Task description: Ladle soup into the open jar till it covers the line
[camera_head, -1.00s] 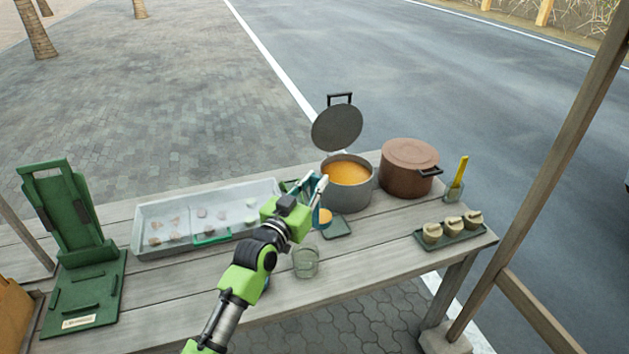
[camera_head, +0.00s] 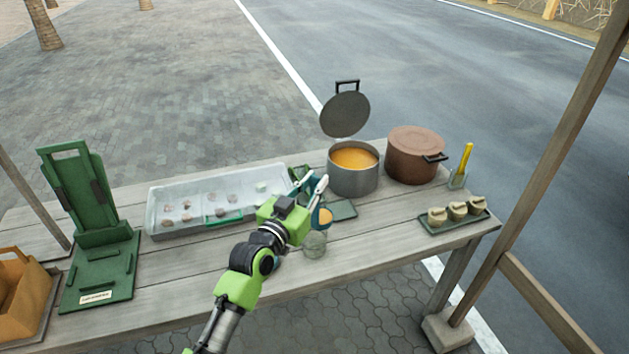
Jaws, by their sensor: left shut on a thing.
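My left gripper (camera_head: 311,190) is shut on a blue-handled ladle, mostly hidden behind its fingers. The ladle's bowl (camera_head: 323,217) holds orange soup and shows just above and slightly right of the clear open jar (camera_head: 314,246) in the picture. Whether it is directly over the jar's mouth I cannot tell. The jar stands upright near the table's front edge; no soup or line can be made out in it. The grey pot (camera_head: 353,183) of orange soup (camera_head: 354,158) stands open behind, its lid (camera_head: 345,115) raised. My right gripper is out of view.
A brown lidded pot (camera_head: 415,158) stands right of the soup pot. A dark green mat (camera_head: 343,210) lies before it. A tray of small jars (camera_head: 455,223), a cup with a yellow tool (camera_head: 458,181), a white tray (camera_head: 172,230) and a green stand (camera_head: 98,265) surround the work area.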

